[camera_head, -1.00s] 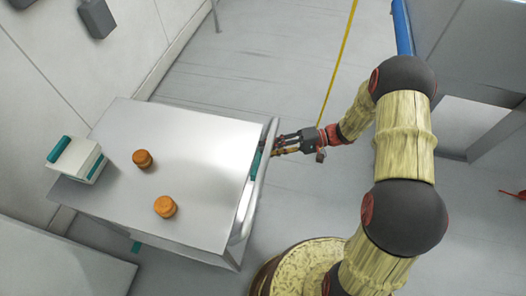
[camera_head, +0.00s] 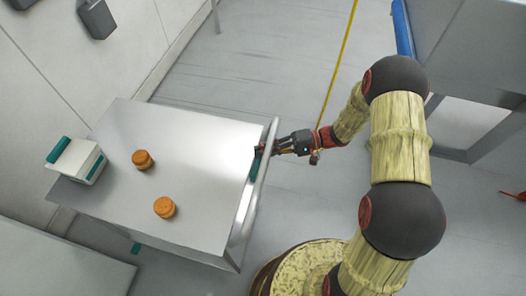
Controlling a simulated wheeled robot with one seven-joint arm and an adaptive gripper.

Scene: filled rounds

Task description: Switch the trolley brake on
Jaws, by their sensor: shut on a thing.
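The trolley (camera_head: 200,190) is a metal cart with a flat top, standing left of my arm. A pale handle bar (camera_head: 262,185) runs along its right side. A teal brake lever (camera_head: 254,170) shows between the top's right edge and the bar. My gripper (camera_head: 262,150) reaches in from the right across the bar, its fingertips at the lever's upper end. It is shut on the lever, though the fingers and bar partly hide the contact.
Two orange-brown lidded jars (camera_head: 143,159) (camera_head: 165,207) and a white box with a teal handle (camera_head: 75,160) stand on the trolley top. Grey wall panels are at left. A grey cabinet (camera_head: 480,60) is at upper right. Open floor lies beyond the trolley.

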